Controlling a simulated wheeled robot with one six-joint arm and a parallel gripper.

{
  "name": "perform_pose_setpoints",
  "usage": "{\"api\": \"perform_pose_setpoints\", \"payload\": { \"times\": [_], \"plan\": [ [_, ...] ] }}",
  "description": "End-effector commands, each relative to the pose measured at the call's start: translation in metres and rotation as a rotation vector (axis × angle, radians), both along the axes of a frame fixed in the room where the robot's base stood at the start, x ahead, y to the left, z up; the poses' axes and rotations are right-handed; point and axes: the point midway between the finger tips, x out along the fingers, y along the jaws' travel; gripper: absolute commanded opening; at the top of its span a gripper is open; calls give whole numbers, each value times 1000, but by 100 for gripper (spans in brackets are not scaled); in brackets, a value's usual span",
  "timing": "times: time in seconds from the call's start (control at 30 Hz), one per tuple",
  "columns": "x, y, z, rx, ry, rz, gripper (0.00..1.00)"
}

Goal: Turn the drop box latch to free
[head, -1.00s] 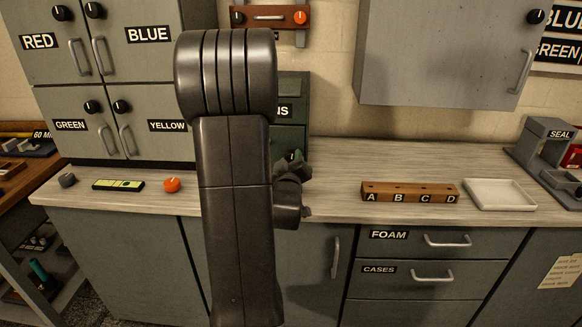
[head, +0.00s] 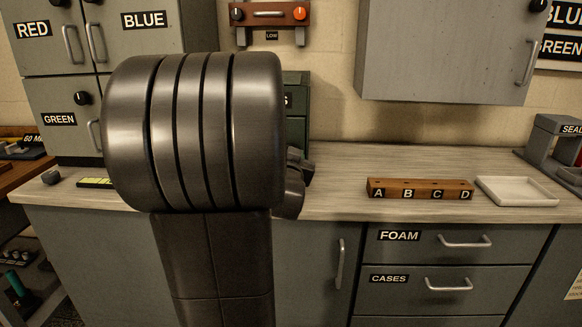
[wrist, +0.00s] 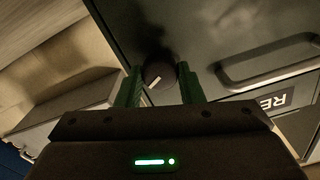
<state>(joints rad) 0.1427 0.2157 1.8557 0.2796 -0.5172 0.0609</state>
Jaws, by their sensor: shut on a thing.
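In the wrist view, my gripper (wrist: 161,84) has its green fingers on either side of a round black latch knob (wrist: 158,76) with a white mark, and is shut on it. My fingers and the knob are hidden there too.
A wooden block marked A to D (head: 420,190) and a white tray (head: 517,191) stand on the counter (head: 340,165) to the right. Grey cabinets (head: 60,100) are at the left. The counter between my arm and the block is clear.

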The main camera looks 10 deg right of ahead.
Motion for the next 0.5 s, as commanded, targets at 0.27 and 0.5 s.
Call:
{"api": "perform_pose_setpoints", "payload": {
  "times": [0.27, 0.5],
  "plan": [
    [0, 0, -3, 231, -70, 0, 11],
    [0, -1, -2, 375, -110, 0, 11]
  ]
}}
